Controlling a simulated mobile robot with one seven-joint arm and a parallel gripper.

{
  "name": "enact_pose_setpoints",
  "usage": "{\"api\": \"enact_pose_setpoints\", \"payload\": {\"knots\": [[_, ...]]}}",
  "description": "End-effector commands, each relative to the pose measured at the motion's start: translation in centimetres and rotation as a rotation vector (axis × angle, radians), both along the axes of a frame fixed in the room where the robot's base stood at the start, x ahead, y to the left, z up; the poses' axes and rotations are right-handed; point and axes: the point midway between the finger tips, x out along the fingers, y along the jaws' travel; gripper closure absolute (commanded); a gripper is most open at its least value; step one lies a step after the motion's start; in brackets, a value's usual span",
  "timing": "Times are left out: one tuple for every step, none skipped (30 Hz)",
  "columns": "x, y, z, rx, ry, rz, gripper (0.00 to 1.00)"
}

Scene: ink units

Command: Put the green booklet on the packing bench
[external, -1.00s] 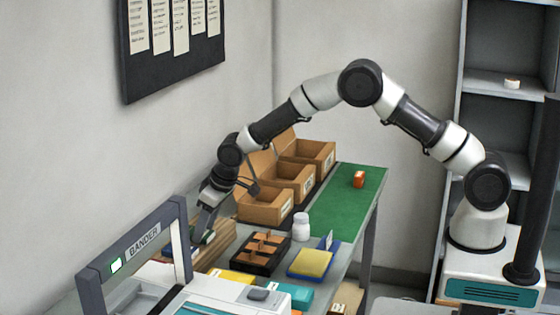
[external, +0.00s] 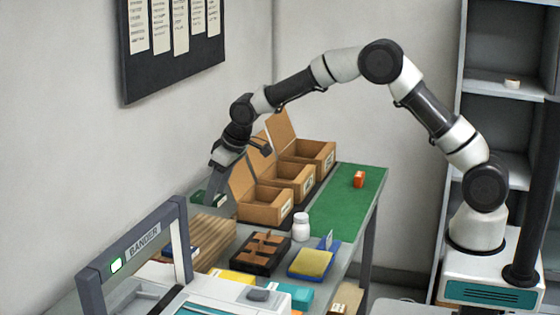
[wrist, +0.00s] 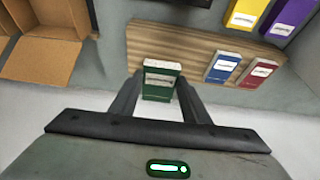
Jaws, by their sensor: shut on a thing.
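The green booklet (wrist: 160,83) with a white label stands between the fingers of my gripper (wrist: 158,94) in the wrist view. My gripper is shut on it. In the external view, the booklet (external: 202,197) shows as a small dark green patch by my gripper (external: 213,190), near the wall, left of the open cartons. It appears held clear beyond the wooden slatted rack (external: 214,233). The packing bench is not labelled; a long grey bench carries a green mat (external: 342,215) at its far right part, well to the right of my gripper.
Blue (wrist: 223,68) and red (wrist: 257,73) booklets lie on the rack. Open cardboard cartons (external: 264,206) stand close to my gripper's right. Much of the mat is clear.

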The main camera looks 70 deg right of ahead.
Motion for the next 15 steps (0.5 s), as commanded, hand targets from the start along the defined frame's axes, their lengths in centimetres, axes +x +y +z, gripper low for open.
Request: {"api": "enact_pose_setpoints", "payload": {"knots": [[-1.0, -2.9, -0.6, 0.001, 0.003, -0.018, 0.8], [-1.6, -4.3, -0.8, 0.001, 0.002, -0.021, 0.8], [-2.6, -6.3, -1.2, 0.001, 0.003, -0.027, 0.8], [-3.3, -7.8, -1.5, 0.001, 0.002, -0.03, 0.8], [-4.1, -9.2, -1.7, 0.002, 0.002, -0.033, 0.8], [-5.3, -11.0, -2.1, 0.002, 0.002, -0.035, 0.8], [-6.2, -12.3, -2.3, 0.001, 0.001, -0.036, 0.8], [-7.1, -13.5, -2.5, 0.001, 0.001, -0.035, 0.8], [-8.4, -15.0, -2.7, 0.001, 0.001, -0.035, 0.8], [-9.4, -16.1, -2.9, 0.001, 0.0, -0.037, 0.8], [-10.4, -17.1, -3.1, 0.001, 0.001, -0.037, 0.8], [-11.7, -18.4, -3.2, 0.001, 0.0, -0.036, 0.8], [-12.7, -19.3, -3.4, 0.0, -0.001, -0.035, 0.8], [-13.7, -20.1, -3.5, 0.001, 0.0, -0.034, 0.8], [-15.0, -21.1, -3.6, 0.0, 0.0, -0.031, 0.8]]}}
